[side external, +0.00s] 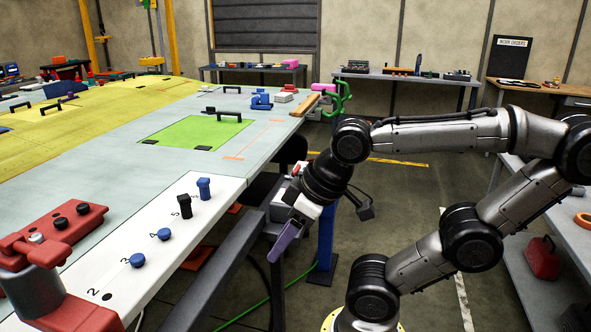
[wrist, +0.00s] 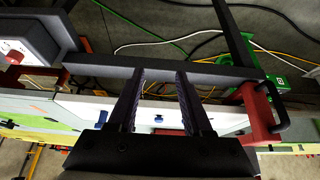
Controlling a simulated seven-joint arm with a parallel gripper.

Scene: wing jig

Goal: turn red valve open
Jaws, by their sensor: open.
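No part is clearly recognisable as a red valve. A red fixture (side external: 45,252) with a thick rounded arm and dark knobs stands on the table's near left corner. A red part with a dark handle (wrist: 258,110) shows at the right of the wrist view; I cannot tell whether it is the same fixture. My gripper (side external: 273,256) hangs beside the table's right edge, pointing down, well apart from the red fixture. Its purple finger shows in the side view. In the wrist view my gripper (wrist: 160,76) has its two fingers apart, with nothing held between them.
The white table strip (side external: 135,285) carries blue knobs (side external: 138,260) and a black peg (side external: 184,206). A dark beam (side external: 225,275) runs along the table's near side. A grey box with a red button (wrist: 14,57) and a green part (wrist: 270,84) show in the wrist view.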

